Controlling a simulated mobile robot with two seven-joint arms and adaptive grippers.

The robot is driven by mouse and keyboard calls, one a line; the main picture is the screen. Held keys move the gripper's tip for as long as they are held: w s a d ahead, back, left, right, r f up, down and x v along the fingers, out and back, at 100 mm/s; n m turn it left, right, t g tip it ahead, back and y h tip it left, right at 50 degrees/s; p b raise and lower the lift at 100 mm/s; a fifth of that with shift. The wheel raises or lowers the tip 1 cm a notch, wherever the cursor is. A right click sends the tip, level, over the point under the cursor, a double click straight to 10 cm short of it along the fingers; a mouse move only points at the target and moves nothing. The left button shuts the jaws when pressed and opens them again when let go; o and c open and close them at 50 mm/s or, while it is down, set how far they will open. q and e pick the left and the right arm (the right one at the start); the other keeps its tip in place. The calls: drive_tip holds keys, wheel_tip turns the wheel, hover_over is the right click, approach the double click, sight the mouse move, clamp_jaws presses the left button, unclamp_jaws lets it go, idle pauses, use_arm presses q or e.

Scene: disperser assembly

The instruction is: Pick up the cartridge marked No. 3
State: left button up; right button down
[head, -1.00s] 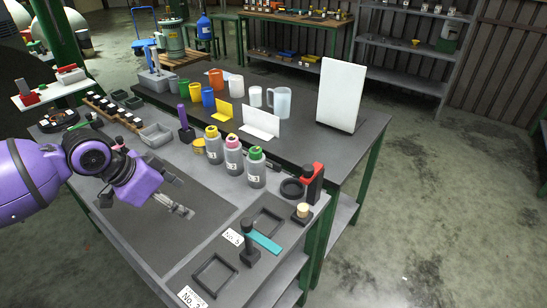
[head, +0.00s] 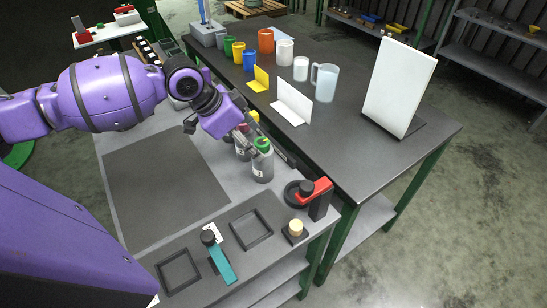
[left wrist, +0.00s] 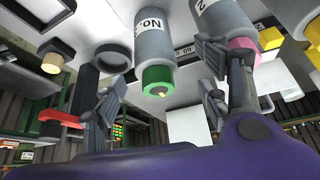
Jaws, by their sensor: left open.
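The No. 3 cartridge is a grey bottle (head: 262,168) with a green top, upright on the grey table; part of its label shows. In the left wrist view the grey cartridge (left wrist: 155,38) appears upside down with its green cap between the fingers. My left gripper (head: 266,148) is open, with one finger on each side of the cartridge's upper part. In the left wrist view the open fingers (left wrist: 160,88) straddle the green cap; I cannot tell whether they touch it. The pink-topped No. 2 cartridge (left wrist: 207,22) is close beside one finger. My right gripper is not in view.
A red and black stand (head: 317,196) and a black ring (head: 293,193) are just right of the cartridge. A teal-handled tool (head: 221,264) and black square frames (head: 251,229) lie in front. A white panel (head: 399,85) stands on the dark table. The dark mat (head: 165,190) is clear.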

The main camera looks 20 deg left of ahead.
sight(263, 163)
use_arm(q)
drive_tip(key=x, duration=0.7)
drive_tip(key=shift+s+d+f, duration=0.1)
drive_tip(key=shift+s+f, duration=0.15)
drive_tip(key=shift+s, duration=0.1)
clamp_jaws()
drive_tip(key=shift+r, duration=0.1)
